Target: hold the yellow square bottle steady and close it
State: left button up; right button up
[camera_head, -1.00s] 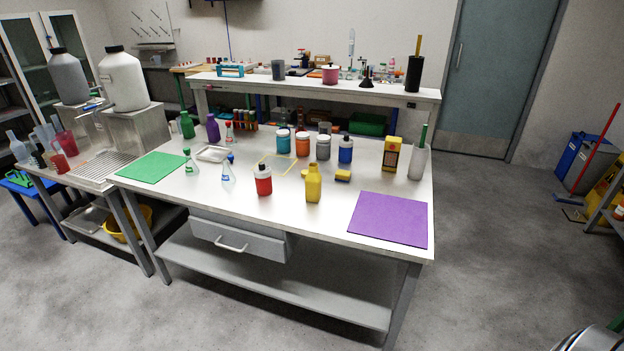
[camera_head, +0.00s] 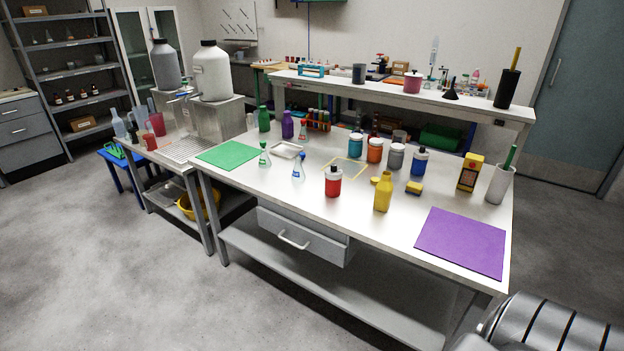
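The yellow bottle (camera_head: 383,193) stands upright near the front edge of the white table, left of the purple mat. Its neck looks uncapped. A small round yellow piece (camera_head: 375,181) lies on the table just behind it, close to its left side; it looks like a cap, but it is too small to be sure. Neither of my grippers is in view, and nothing is touching the bottle.
A red bottle (camera_head: 333,182) stands left of the yellow one. A yellow sponge (camera_head: 414,188) and blue bottle (camera_head: 418,162) are behind right. The purple mat (camera_head: 461,241) lies at the front right. A grey ribbed shape (camera_head: 550,325) at bottom right is unclear.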

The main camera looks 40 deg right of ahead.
aim_at(384, 188)
jog(key=u, duration=0.35)
jog(key=i, duration=0.8)
jog(key=z, duration=1.35)
